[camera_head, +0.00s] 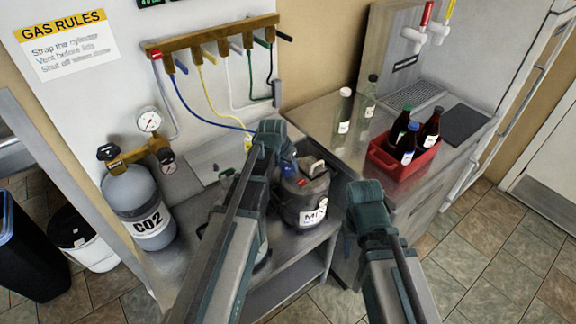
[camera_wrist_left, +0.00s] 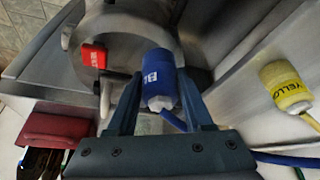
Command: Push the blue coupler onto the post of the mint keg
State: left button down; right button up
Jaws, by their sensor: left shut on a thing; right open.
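The mint keg (camera_head: 315,187), dark grey with a white label reading "MIN", stands on the steel bench. Its round metal top (camera_wrist_left: 125,22) shows in the left wrist view with a red tab (camera_wrist_left: 93,57). My left gripper (camera_head: 280,143) is at the keg's upper left and is shut on the blue coupler (camera_head: 288,166). In the left wrist view the coupler (camera_wrist_left: 158,78) sits between the two fingers, its far end overlapping the keg's top. The post is hidden, so I cannot tell if they touch. My right gripper (camera_head: 366,200) is open and empty, right of the keg.
A yellow coupler (camera_wrist_left: 286,88) lies to the right in the left wrist view. Colored hoses hang from a wall manifold (camera_head: 210,38). A CO2 cylinder (camera_head: 140,205) stands left. A red crate (camera_head: 400,172) of bottles is on the right counter. My left arm hides part of the bench.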

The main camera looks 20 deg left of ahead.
pick_arm(q)
jog(key=shift+f, duration=0.1)
dwell(0.7)
grip_release()
dwell(0.4)
jog(key=shift+r+p, duration=3.8)
jog(key=s+d+g, duration=0.1)
jog(key=s+d, duration=0.3)
jog(key=s, duration=0.4)
jog(key=s+d+f+m+g+y, duration=0.1)
jog(key=s+d, duration=0.3)
jog(key=s, duration=0.4)
jog(key=s+d+g+y, duration=0.1)
jog(key=s+d+g, duration=0.1)
jog(key=s+d, duration=0.3)
jog(key=s, duration=0.3)
jog(key=shift+s+f+g, duration=0.15)
jog(key=shift+f+g, duration=0.15)
